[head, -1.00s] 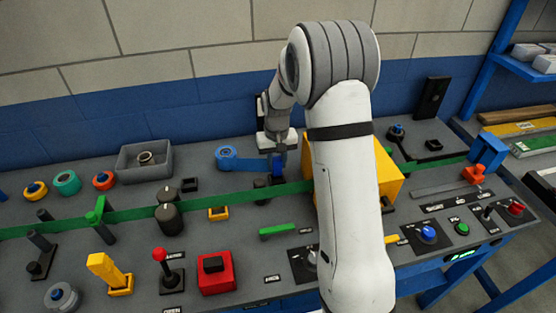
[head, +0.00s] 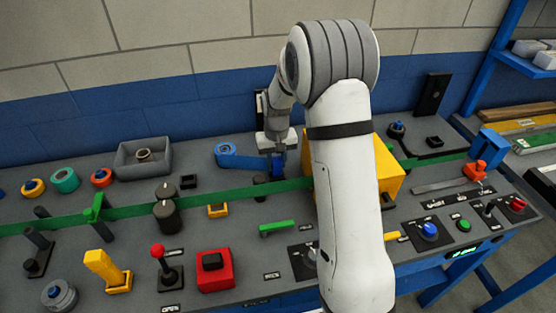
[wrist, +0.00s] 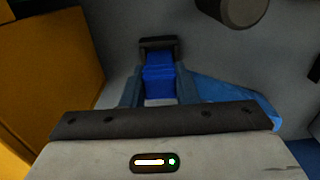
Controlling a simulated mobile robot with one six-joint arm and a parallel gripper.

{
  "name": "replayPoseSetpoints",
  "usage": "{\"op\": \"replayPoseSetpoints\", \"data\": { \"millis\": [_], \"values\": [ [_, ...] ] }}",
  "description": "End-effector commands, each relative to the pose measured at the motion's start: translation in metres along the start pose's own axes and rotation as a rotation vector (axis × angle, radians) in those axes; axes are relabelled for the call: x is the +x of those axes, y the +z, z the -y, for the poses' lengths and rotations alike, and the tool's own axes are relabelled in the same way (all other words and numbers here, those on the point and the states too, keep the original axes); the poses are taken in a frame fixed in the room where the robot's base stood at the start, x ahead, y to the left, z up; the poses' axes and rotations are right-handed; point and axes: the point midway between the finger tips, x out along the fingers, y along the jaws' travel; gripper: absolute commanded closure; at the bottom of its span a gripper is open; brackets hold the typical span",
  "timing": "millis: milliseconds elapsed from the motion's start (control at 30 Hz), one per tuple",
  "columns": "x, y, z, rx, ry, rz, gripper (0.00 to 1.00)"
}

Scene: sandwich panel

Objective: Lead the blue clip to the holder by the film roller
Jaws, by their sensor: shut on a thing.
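My gripper (head: 276,166) is shut on the blue clip (wrist: 158,78), just behind the dark rollers (head: 262,186) on the panel. The blue clip also shows as a small blue patch in the head view (head: 277,163). A blue film strip (head: 255,163) runs from the blue film roll (head: 225,149) at the left to the clip. In the wrist view the strip (wrist: 232,95) spreads to the right of the jaws. A small dark piece (wrist: 158,42) lies just beyond the clip; I cannot tell if it is the holder or if they touch.
A yellow box (head: 388,178) stands close to the right of my gripper, partly behind my arm. A dark roller (wrist: 240,8) is at the top of the wrist view. A grey bin (head: 130,162) stands at the left.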

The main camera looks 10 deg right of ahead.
Motion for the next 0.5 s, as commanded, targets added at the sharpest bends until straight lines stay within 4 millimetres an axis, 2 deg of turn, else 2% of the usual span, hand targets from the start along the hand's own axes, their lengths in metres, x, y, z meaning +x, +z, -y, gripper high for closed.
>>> {"op": "replayPoseSetpoints", "data": {
  "millis": [500],
  "values": [
    [0.0058,-0.0001,0.0006,-0.001,0.000,0.000,0.96]
  ]
}}
